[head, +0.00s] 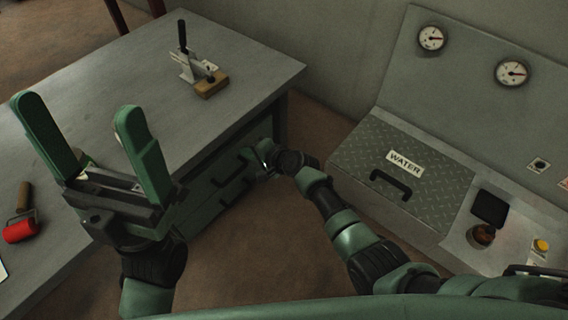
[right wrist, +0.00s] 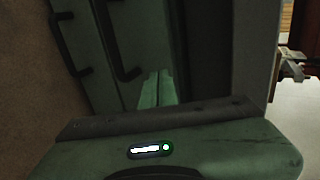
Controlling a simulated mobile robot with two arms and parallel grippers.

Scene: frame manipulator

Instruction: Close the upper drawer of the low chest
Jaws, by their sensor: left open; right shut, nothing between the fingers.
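The low chest (head: 205,205) is green and stands under the workbench, with dark bar handles on its front. The upper drawer (head: 225,163) has the higher handle (head: 246,154); its front also shows in the right wrist view (right wrist: 109,30). I cannot tell whether it sits fully flush. My right gripper (head: 263,160) is shut and empty, at the far end of the drawer front. In the right wrist view its fingers (right wrist: 157,88) point at the front beside the handle; contact is unclear. My left gripper (head: 79,105) is open and empty, raised in front of the workbench.
A grey console with a WATER hatch (head: 400,170) stands at right. Brown floor (head: 300,125) is clear between them.

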